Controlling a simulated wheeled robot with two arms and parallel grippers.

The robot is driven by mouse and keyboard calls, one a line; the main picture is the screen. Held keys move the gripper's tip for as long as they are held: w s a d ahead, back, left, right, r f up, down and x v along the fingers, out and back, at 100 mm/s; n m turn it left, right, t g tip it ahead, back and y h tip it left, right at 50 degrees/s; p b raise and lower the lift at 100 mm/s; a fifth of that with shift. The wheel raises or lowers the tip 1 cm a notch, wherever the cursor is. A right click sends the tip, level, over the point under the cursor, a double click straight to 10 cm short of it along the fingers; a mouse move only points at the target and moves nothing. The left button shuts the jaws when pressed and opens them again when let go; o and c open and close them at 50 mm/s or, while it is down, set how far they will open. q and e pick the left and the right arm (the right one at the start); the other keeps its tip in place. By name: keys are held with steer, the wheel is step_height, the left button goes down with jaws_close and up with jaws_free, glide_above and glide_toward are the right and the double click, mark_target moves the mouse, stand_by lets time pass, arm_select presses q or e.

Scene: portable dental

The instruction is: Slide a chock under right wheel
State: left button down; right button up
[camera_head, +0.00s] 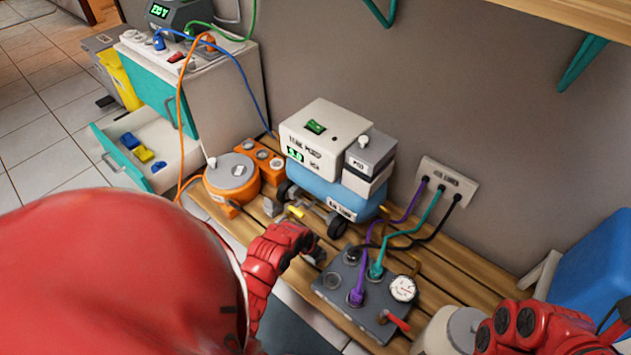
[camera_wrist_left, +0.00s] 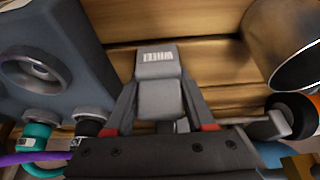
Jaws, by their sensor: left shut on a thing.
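My left gripper (camera_head: 313,250) is shut on a dark grey chock, between the compressor cart and the grey panel. In the left wrist view the gripper (camera_wrist_left: 158,92) holds the chock (camera_wrist_left: 157,68), lettered "WHEEL", between its fingers above the wooden slats. The cart has a blue tank (camera_head: 325,187) and black wheels. Its right wheel (camera_head: 338,228) is a little beyond my left gripper, apart from it; its left wheel (camera_head: 283,190) is farther back. The chock is mostly hidden in the head view. My right arm shows at the lower right, its gripper out of sight.
A grey panel box (camera_head: 362,292) with purple, teal and black hoses stands right of the left gripper. An orange round unit (camera_head: 232,178) stands left of the cart. A whitish canister (camera_head: 440,335) is at the slatted bench's front. A wall outlet plate (camera_head: 446,183) is behind.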

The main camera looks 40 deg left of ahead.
arm_select(q)
steer(key=shift+w, duration=0.15)
steer(key=shift+w+d, duration=0.15)
steer(key=shift+w, duration=1.65)
steer(key=shift+c, duration=0.8)
jaws_free()
